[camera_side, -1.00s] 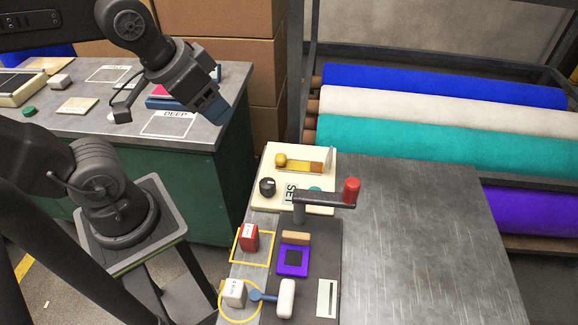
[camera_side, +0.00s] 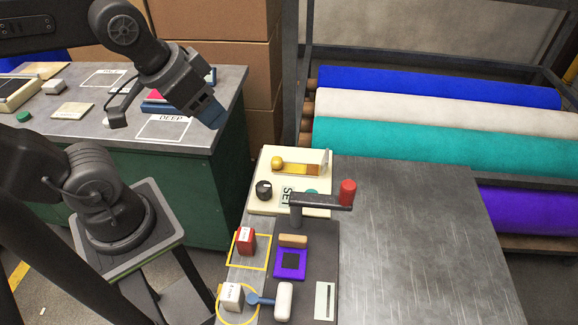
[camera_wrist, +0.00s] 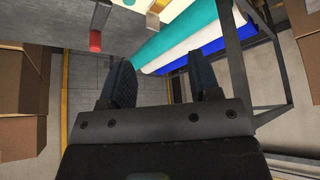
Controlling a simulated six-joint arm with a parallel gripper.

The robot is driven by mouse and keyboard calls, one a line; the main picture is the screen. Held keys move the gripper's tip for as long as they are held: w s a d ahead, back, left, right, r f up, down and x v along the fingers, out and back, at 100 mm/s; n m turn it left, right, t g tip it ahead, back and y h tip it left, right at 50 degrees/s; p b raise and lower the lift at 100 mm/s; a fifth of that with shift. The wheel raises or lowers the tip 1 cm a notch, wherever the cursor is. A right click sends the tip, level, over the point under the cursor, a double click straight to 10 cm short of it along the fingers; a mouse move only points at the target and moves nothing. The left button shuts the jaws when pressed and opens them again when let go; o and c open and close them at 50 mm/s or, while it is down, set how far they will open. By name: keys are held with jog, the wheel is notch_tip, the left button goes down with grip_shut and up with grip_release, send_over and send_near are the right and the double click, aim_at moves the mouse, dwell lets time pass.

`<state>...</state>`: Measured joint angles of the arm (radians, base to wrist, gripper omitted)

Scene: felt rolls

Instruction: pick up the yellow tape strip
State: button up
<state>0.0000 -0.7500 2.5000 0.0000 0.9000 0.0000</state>
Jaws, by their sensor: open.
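No loose yellow tape strip can be picked out with certainty. Yellow lines form a square (camera_side: 232,250) around a red block (camera_side: 246,241) and a circle (camera_side: 220,310) around a white block (camera_side: 231,297) on the metal table. A yellow-orange strip (camera_side: 300,169) lies on the cream panel beside a yellow ball (camera_side: 277,162). A yellow floor line (camera_side: 18,276) shows at lower left. My gripper (camera_side: 214,115) is raised near the green bench's front edge, away from these table markings. In the wrist view my gripper (camera_wrist: 165,88) has its fingers apart, with nothing between them.
A purple square (camera_side: 290,263) and a white-headed tool (camera_side: 283,301) lie nearby. The table's right part is clear. Felt rolls (camera_side: 440,139) fill a rack behind; cardboard boxes (camera_side: 225,55) stand at the back.

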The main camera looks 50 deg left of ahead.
jog(key=shift+o, duration=0.8)
jog(key=shift+w, duration=0.1)
jog(key=m+g, duration=0.6)
jog(key=m, duration=0.3)
send_over(281, 159)
notch_tip(281, 159, down, 12)
notch_tip(281, 159, down, 14)
jog(key=shift+r, duration=0.25)
